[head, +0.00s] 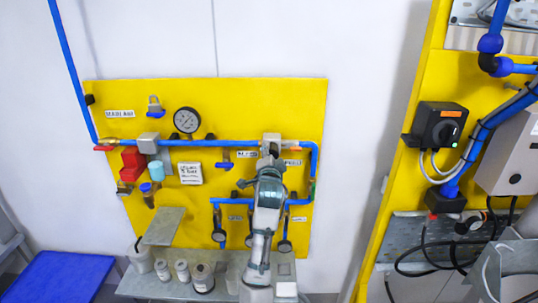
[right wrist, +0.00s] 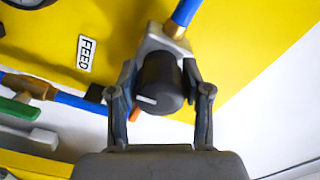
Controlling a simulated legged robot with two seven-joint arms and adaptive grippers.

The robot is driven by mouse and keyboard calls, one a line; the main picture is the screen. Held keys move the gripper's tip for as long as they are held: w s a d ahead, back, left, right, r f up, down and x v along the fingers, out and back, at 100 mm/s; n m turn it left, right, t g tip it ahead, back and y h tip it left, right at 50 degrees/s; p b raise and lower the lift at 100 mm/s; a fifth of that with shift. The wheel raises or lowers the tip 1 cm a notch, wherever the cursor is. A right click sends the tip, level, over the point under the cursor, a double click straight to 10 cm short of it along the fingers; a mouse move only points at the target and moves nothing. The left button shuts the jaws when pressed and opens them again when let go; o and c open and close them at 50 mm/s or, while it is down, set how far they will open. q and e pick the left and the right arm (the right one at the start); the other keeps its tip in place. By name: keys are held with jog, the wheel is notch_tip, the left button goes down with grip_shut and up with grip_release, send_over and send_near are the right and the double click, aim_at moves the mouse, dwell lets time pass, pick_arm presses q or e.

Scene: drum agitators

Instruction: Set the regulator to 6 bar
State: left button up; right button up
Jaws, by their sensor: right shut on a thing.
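The regulator shows in the right wrist view as a grey body (right wrist: 158,46) with a black knob (right wrist: 158,76) bearing a white mark at its lower left. My right gripper (right wrist: 161,92) has one finger on each side of the knob and is shut on it. In the head view my right gripper (head: 268,172) reaches up from below to the regulator's grey body (head: 271,139) on the blue pipe, and hides the knob. A round pressure gauge (head: 187,120) sits on the yellow panel to the left; its reading is too small to tell. My left gripper is out of view.
The yellow panel (head: 220,100) carries blue pipes, valves and a red block (head: 132,163). A grey shelf (head: 142,285) with several small containers lies below. A switch box (head: 440,127) stands on another panel at right. The wrist view shows a FEED label (right wrist: 86,53) and green handle (right wrist: 15,108).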

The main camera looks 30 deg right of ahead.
jog(key=shift+d, duration=0.1)
jog(key=o, duration=1.2)
jog(key=shift+s, duration=0.1)
jog(key=shift+c, duration=0.2)
jog(key=shift+s, duration=0.1)
jog(key=v, duration=1.2)
jog(key=shift+f, duration=0.1)
